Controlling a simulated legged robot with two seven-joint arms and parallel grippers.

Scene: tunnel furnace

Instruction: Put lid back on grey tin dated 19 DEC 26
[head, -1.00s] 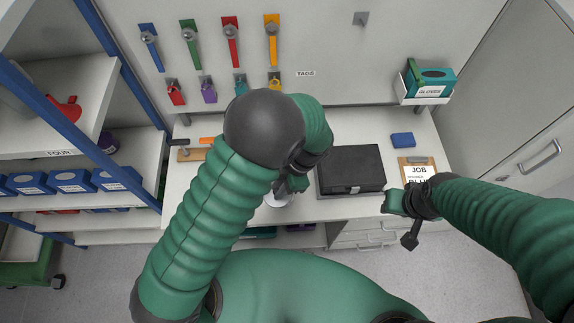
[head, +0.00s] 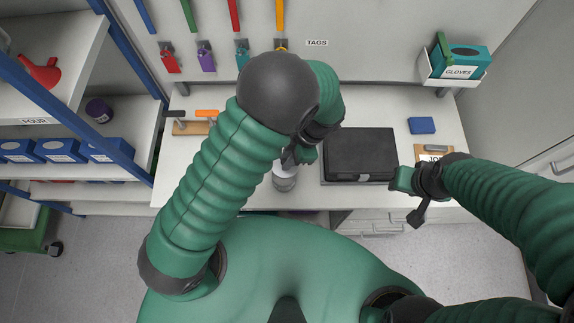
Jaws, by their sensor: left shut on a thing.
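A small round grey tin (head: 285,183) stands near the front edge of the white bench, left of the black case. Its date label cannot be read from here. My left gripper (head: 292,161) is at the tin's top, partly hidden by my own wrist and arm. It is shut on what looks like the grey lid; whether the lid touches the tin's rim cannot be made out. My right gripper (head: 402,179) is over the front of the bench, at the right of the case. No held object is clear there, and its finger gap cannot be judged.
A closed black case (head: 360,152) lies right of the tin. A clipboard (head: 431,152) and blue block (head: 421,125) lie farther right. A glove box (head: 460,62) hangs on the wall. Shelves (head: 60,115) with blue boxes stand left. Bench at the tin's left front is clear.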

